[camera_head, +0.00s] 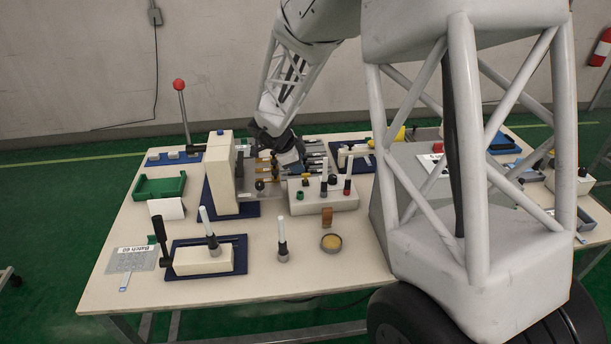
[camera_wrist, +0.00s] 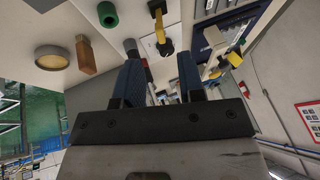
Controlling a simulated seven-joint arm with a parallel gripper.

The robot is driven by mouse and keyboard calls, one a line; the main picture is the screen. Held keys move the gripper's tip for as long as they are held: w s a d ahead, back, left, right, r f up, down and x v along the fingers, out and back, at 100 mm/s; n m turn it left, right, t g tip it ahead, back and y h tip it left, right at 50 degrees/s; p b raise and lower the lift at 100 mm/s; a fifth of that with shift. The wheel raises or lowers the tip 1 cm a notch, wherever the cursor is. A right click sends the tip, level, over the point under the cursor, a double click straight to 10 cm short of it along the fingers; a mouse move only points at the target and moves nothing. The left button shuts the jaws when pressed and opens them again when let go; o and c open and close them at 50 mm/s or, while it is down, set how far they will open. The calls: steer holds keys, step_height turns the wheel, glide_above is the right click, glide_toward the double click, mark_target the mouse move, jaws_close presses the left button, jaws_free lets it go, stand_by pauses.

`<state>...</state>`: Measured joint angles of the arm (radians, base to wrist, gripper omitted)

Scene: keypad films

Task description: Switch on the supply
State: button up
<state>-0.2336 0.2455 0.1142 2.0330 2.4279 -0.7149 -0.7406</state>
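A cream box (camera_head: 322,197) with several coloured posts and knobs on top stands near the middle of the table; I cannot tell whether it is the supply. A green ring (camera_head: 299,195) is on its front, and it also shows in the wrist view (camera_wrist: 107,14). A yellow-and-black part (camera_wrist: 163,42) and a dark post (camera_wrist: 131,48) show beyond my fingers. My gripper (camera_wrist: 159,66) has its two blue fingers apart, with nothing seen held between them. In the head view the dark end of my arm is above the table, behind the box; its fingertips are not clear there.
A wooden block (camera_head: 326,216) and a round dish (camera_head: 331,242) stand in front of the box. A tall cream press-like block (camera_head: 222,172) and a green tray (camera_head: 160,187) are left. A white-tipped handle (camera_head: 282,240) stands at the front. Bare table lies along the front edge.

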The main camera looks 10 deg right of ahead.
mark_target(305, 174)
steer(key=shift+f, duration=0.1)
steer(key=shift+x, duration=3.8)
jaws_close()
